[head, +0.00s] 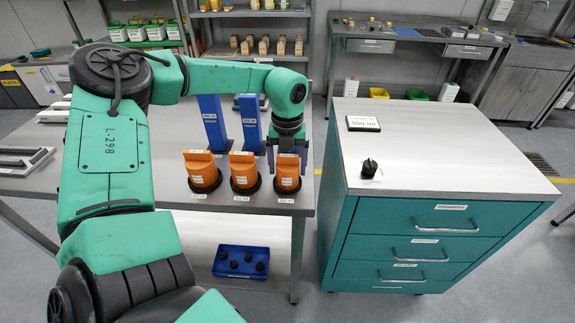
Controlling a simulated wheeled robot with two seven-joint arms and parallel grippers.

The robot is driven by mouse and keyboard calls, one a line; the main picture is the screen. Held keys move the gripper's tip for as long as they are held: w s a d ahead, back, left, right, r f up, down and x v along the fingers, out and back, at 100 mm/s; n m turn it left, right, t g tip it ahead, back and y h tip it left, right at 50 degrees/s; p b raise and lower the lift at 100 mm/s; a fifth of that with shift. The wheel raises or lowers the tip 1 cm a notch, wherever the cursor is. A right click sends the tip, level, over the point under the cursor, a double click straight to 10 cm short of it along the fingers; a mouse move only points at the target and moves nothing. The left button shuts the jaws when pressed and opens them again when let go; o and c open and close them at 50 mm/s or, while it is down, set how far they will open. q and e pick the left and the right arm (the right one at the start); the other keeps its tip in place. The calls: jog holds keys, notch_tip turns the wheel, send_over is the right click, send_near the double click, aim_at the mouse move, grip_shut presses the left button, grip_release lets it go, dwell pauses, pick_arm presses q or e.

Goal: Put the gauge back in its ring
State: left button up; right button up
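Three orange gauges with pale labels stand in black rings along the front of the steel table: a left one (201,168), a middle one (243,170) and a right one (288,172). My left gripper (287,168) points down over the right gauge, with one finger on each side of its upper part. I cannot tell whether the fingers touch it. The right gauge looks upright, with its base at its black ring (287,189). My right gripper is not in view.
Two blue uprights (212,122) stand behind the gauges. A blue tray (241,262) with several black pieces lies below the table.

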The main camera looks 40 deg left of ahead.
pick_arm(q)
jog(key=shift+o, duration=0.2)
jog(key=shift+r, duration=0.1)
jog(key=shift+r, duration=0.2)
notch_tip(320, 180, up, 12)
jog(key=shift+f+b, duration=0.15)
jog(key=shift+b, duration=0.3)
jog(key=shift+d+f, duration=0.1)
